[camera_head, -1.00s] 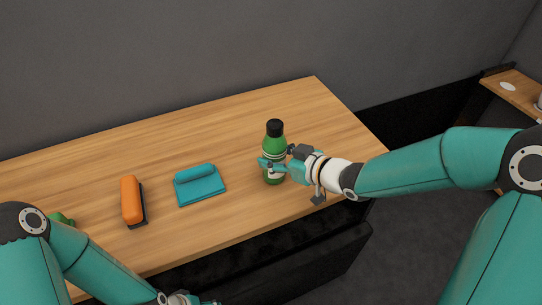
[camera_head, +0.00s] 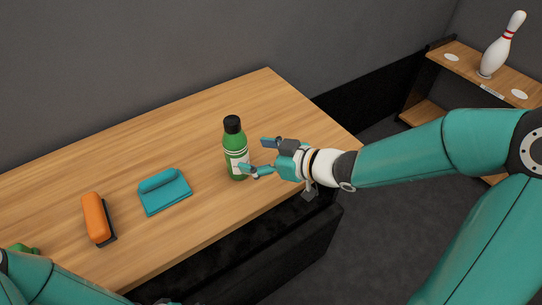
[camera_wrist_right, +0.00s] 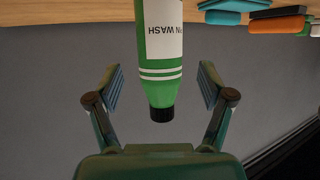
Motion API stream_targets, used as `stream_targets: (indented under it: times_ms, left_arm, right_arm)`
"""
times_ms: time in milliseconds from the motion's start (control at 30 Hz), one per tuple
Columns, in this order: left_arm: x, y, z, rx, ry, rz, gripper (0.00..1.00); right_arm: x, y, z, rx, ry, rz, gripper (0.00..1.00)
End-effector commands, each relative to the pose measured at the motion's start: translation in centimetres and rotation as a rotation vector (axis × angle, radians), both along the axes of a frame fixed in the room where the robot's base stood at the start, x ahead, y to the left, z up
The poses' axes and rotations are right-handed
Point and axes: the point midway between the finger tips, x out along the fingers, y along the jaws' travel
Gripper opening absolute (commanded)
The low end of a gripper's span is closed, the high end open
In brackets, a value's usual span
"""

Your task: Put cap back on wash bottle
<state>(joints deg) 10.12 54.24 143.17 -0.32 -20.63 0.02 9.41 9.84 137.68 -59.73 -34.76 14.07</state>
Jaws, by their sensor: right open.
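The green wash bottle (camera_head: 234,158) stands upright on the wooden table, with a white label. Its black cap (camera_head: 232,124) sits on top of its neck. My right gripper (camera_head: 256,156) is open beside the bottle on its right, with one fingertip low near the label. In the right wrist view the bottle (camera_wrist_right: 160,70) appears upside down ahead of the spread fingers, with the black cap (camera_wrist_right: 162,114) at its lower end. The fingers show clear gaps on both sides of it.
On the table (camera_head: 200,120), a teal folded cloth (camera_head: 165,193) and an orange brush-like item (camera_head: 95,217) lie left of the bottle. A green object (camera_head: 24,248) is partly hidden at far left. A white bowling pin (camera_head: 500,48) stands on a wooden shelf at right. The table's back is clear.

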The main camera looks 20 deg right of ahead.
Motion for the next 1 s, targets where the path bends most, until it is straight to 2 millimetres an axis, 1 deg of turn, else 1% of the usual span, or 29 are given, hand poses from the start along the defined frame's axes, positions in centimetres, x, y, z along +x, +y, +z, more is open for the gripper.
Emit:
stream_targets:
  times_ms: [33, 133, 333, 467, 1000]
  left_arm:
    - [0.0, 0.0, 0.4, 0.000, 0.000, 0.000, 0.64]
    - [0.0, 0.0, 0.7, 0.000, 0.000, 0.000, 0.64]
    - [0.0, 0.0, 1.2, 0.000, 0.000, 0.000, 0.64]
    - [0.0, 0.0, 1.2, 0.000, 0.000, 0.000, 0.64]
    - [0.0, 0.0, 1.2, 0.000, 0.000, 0.000, 0.64]
  right_arm:
    - [-0.8, -0.8, 0.7, 0.000, -0.001, -0.005, 0.80]
    - [-2.2, -1.7, 1.3, -0.002, -0.001, -0.005, 0.80]
    - [-3.8, -2.8, 2.0, 0.000, 0.000, -0.002, 0.80]
    - [-4.1, -3.0, 2.1, 0.000, 0.000, 0.000, 0.80]
    - [-4.1, -2.9, 2.1, 0.000, 0.000, 0.001, 0.80]
